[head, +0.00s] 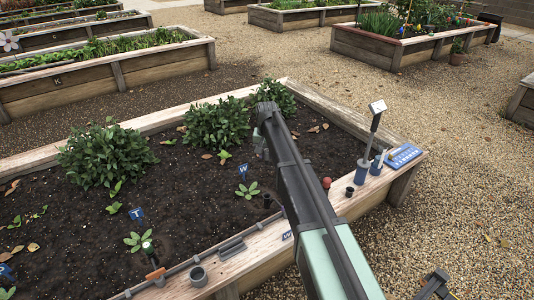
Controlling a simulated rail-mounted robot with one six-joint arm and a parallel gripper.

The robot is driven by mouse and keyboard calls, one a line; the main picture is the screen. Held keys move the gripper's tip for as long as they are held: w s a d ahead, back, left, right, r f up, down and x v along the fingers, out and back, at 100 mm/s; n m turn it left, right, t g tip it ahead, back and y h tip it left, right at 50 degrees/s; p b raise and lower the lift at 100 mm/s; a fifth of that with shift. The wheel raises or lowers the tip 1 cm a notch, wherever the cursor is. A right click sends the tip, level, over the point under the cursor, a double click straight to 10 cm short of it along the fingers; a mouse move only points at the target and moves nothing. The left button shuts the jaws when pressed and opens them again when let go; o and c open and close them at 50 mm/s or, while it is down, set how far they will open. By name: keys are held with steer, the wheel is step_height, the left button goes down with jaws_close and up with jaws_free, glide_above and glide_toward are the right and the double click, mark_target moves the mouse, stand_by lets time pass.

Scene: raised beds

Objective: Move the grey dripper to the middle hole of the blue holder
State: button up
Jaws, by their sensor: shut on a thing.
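My arm reaches from the bottom right over the raised bed. My gripper (262,153) hangs at its far end above the soil, in front of the leafy bushes, and is partly hidden by my arm. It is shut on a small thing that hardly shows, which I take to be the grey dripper. The blue holder (405,156) lies on the bed's right wooden edge, well to the right of my gripper. Its holes are too small to tell apart here.
A black pot (349,192) and a red ball (326,183) are nearby. Seedlings (248,190) and blue labels stand in the soil.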

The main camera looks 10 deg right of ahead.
mark_target(267, 150)
steer(key=shift+r+p, duration=1.7)
steer(key=shift+r, duration=0.25)
steer(key=shift+f, duration=0.15)
